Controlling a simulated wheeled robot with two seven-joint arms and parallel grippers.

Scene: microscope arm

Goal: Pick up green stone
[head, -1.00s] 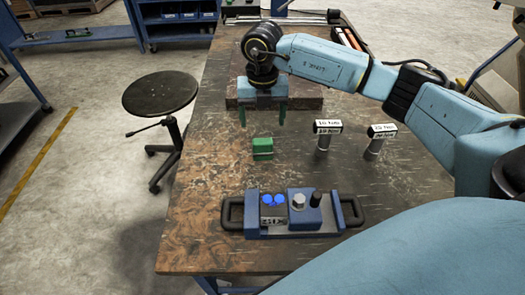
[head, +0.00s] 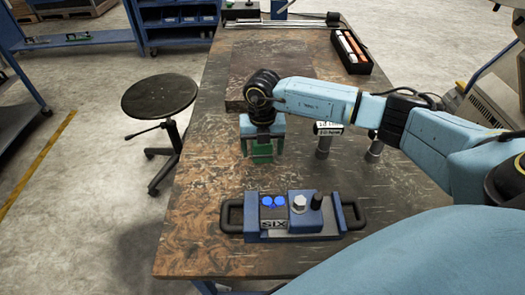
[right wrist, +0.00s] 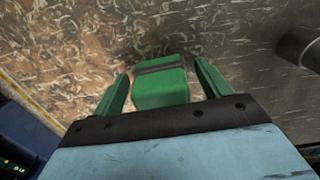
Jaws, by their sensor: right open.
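The green stone (head: 262,153) is a small green block standing on the wooden table. In the right wrist view the stone (right wrist: 161,82) shows a dark band across it and lies between the two green fingers. My right gripper (head: 262,150) is open, pointing down over the stone, one finger on each side of it. In the right wrist view the right gripper (right wrist: 163,88) shows a gap between each finger and the stone. My left gripper is not in view.
A blue device with handles (head: 290,228) lies in front. A dark tray (head: 352,58) is at the back right. The table's left side is clear.

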